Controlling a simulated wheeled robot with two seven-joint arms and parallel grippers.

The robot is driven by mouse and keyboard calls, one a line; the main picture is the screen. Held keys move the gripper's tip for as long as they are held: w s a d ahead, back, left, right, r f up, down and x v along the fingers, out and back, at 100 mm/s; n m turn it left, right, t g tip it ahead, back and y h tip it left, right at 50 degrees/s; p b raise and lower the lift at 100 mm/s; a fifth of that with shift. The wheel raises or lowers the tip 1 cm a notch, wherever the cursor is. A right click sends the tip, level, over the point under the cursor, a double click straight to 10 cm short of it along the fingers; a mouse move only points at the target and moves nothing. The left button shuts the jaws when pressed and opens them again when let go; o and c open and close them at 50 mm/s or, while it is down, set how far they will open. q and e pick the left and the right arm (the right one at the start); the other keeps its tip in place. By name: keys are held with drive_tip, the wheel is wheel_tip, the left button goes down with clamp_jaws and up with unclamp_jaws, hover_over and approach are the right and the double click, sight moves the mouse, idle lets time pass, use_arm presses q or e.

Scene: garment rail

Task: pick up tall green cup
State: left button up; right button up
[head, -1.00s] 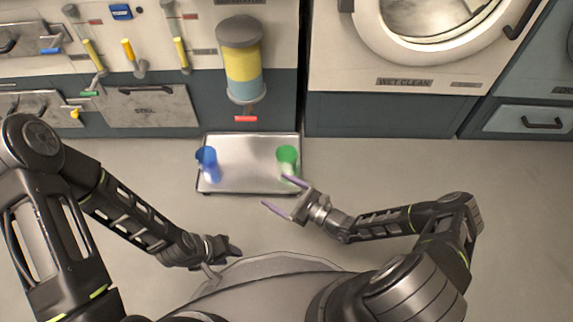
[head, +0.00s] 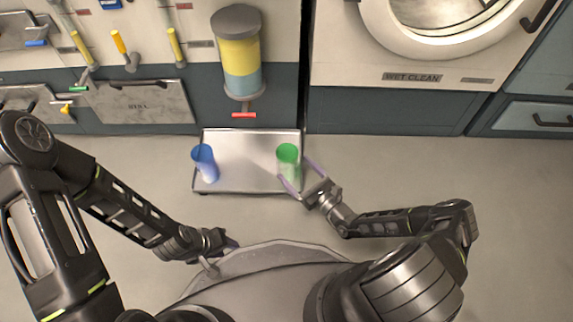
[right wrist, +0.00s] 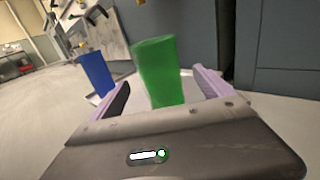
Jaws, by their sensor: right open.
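The tall green cup (head: 288,160) stands upright near the right end of a metal tray. My right gripper (head: 296,175) is open, with its purple fingers reaching toward the cup from the front right. In the right wrist view the green cup (right wrist: 161,72) appears between the two open fingers (right wrist: 160,92), and its base is hidden behind the gripper body. I cannot tell whether a finger touches it. My left gripper (head: 222,243) hangs at the lower left, away from the tray, and its jaw state is unclear.
A blue cup (head: 204,163) stands at the tray's left end, apart from the green one. The metal tray (head: 245,182) sits in front of the cabinets. A yellow and blue canister (head: 240,65) is mounted above it, and a washer door (head: 430,25) is at upper right.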

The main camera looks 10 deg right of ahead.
sight(281, 155)
drive_tip(key=shift+b+x, duration=0.35)
drive_tip(key=shift+x, duration=0.55)
drive_tip(key=shift+w+a, duration=0.2)
drive_tip(key=shift+w, duration=0.1)
drive_tip(key=shift+w+a+f+b, duration=0.1)
drive_tip(key=shift+w+a+b, duration=0.1)
drive_tip(key=shift+w+b, duration=0.25)
drive_tip(key=b+x, duration=0.2)
drive_tip(key=x, duration=0.1)
drive_tip(key=shift+w+a, duration=0.1)
drive_tip(key=shift+w, duration=0.1)
drive_tip(key=shift+w+a, duration=0.15)
drive_tip(key=shift+w, duration=0.2)
drive_tip(key=shift+c, duration=0.4)
drive_tip(key=c, duration=1.4)
